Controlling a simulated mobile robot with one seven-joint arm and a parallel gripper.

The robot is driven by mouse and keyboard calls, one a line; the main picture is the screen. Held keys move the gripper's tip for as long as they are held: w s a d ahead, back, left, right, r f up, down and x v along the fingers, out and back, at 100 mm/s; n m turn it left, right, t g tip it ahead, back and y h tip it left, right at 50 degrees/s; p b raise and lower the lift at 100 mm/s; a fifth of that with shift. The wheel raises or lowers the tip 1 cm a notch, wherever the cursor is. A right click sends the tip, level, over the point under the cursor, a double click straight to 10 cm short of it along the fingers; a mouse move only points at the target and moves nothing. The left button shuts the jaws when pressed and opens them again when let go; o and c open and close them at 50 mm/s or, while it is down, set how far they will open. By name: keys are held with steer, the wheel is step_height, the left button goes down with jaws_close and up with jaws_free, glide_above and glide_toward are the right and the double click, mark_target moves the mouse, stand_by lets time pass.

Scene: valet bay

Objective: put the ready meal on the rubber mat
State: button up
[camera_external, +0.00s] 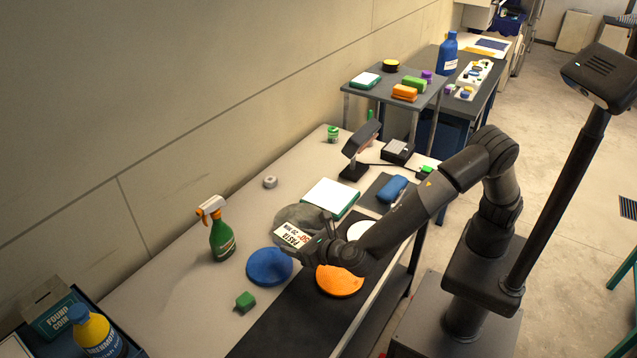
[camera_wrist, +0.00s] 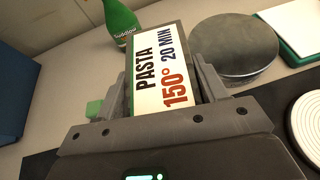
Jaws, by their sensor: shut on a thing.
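The ready meal, a box with a white label reading PASTA 150° 20 MIN (camera_external: 291,236), is held above the table. It also fills the middle of the wrist view (camera_wrist: 164,70). My gripper (camera_external: 318,241) is shut on it, with one finger on each side of the box in the wrist view. A long black mat (camera_external: 287,322) lies along the table's front side, below and nearer than the box; it looks like the rubber mat, though its material is not certain. An orange disc (camera_external: 340,281) and a white disc (camera_external: 362,231) lie on it.
A blue disc (camera_external: 269,267), a green block (camera_external: 245,301) and a spray bottle (camera_external: 221,234) stand left of my gripper. A grey round disc (camera_wrist: 237,47) lies beyond the box. The mat's near-left part is bare. A lamp (camera_external: 361,150) stands farther back.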

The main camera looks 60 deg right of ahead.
steer(key=s+a+n+y, duration=0.2)
steer(key=s+a, duration=0.3)
steer(key=s, duration=0.1)
glide_above(305, 331)
step_height(305, 331, down, 7)
steer(key=shift+r, duration=0.1)
steer(key=shift+f, duration=2.1)
steer(key=o, duration=0.7)
steer(key=shift+f, duration=0.2)
steer(key=o, duration=0.5)
steer(key=shift+r, duration=0.1)
